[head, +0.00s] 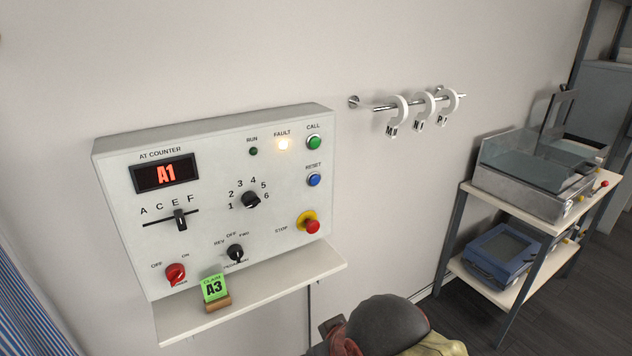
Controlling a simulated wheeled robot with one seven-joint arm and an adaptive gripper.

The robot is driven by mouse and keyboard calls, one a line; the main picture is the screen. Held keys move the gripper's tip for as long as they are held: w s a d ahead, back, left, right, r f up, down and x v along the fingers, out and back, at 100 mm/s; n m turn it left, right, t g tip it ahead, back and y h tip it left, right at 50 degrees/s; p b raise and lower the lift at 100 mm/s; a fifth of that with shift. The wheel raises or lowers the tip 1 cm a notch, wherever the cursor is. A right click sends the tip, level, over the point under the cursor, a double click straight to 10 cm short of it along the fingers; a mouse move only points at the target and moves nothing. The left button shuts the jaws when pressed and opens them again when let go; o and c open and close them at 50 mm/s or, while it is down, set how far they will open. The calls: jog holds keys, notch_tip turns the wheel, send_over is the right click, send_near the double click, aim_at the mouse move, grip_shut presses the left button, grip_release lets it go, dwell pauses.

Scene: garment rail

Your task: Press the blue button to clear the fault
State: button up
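The blue button (314,180), labelled RESET, is on the right side of a white control panel (215,285) on the wall. Nothing touches it or covers it. The FAULT lamp (283,144) above and left of it glows warm white. The small RUN lamp (253,151) is dark green and looks unlit. The red display (165,173) reads A1. My gripper cannot be made out in the head view.
The green CALL button (314,142) is above the blue one, the red STOP button (311,226) below. A shelf (290,285) juts out under the panel, holding a green A3 tag (214,288). A rail (385,107) with white hooks and a trolley (455,230) are right.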

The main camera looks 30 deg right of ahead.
grip_shut()
dwell(1.6)
